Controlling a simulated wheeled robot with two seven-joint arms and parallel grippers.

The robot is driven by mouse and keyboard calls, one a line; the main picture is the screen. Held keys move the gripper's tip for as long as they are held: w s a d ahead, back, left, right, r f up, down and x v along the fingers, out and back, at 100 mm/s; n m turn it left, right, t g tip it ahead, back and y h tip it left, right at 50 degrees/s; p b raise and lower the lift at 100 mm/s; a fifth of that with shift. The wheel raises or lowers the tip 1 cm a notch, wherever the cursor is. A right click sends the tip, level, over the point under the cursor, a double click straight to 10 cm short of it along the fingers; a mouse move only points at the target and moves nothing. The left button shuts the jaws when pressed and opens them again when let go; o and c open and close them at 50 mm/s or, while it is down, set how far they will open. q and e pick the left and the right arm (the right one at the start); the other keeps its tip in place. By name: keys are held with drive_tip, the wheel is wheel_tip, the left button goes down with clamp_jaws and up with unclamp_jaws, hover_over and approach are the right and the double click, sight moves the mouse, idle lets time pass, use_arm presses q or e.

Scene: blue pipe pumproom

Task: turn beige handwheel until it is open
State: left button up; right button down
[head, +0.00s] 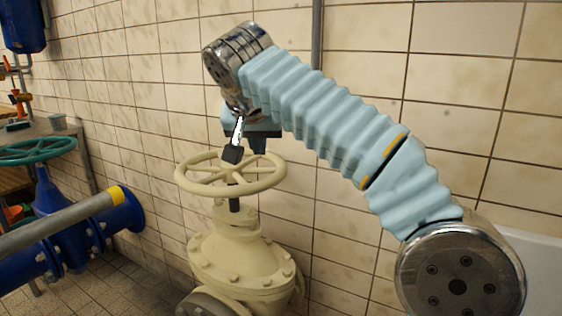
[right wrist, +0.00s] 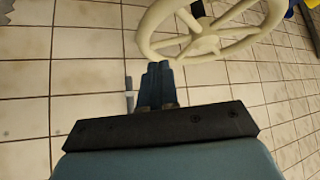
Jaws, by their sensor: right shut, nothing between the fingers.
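The beige handwheel (head: 262,183) lies roughly level on a thin stem above a beige valve body (head: 240,250), left of centre in the head view. My right gripper (head: 258,148) is at the wheel's far right side, its fingers pointing down. In the right wrist view the two fingers (right wrist: 158,72) are pressed together with nothing between them, and their tips are close to the wheel's rim (right wrist: 146,28). I cannot tell whether they touch it. My left gripper is not in view.
A tiled wall (head: 370,60) stands close behind the valve, with a thin grey vertical pipe (head: 316,40) on it. At the left are a teal handwheel (head: 35,150), blue pipework (head: 90,235) and a grey bar with a yellow end band (head: 60,226). Tiled floor shows between them.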

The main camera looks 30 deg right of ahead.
approach(267, 172)
drive_tip(key=f, duration=0.3)
drive_tip(key=shift+w+d+f+b, duration=0.1)
drive_tip(key=shift+w+d+b, duration=0.1)
drive_tip(key=shift+w+b, duration=0.1)
use_arm(q)
drive_tip(key=shift+p, duration=0.4)
use_arm(e)
drive_tip(key=shift+w+d+f, duration=0.45)
drive_tip(key=shift+w+d, duration=0.05)
drive_tip(key=shift+w, duration=0.25)
drive_tip(key=shift+w+d+f, duration=0.4)
drive_tip(key=shift+w+d, duration=0.1)
drive_tip(key=shift+w, duration=0.25)
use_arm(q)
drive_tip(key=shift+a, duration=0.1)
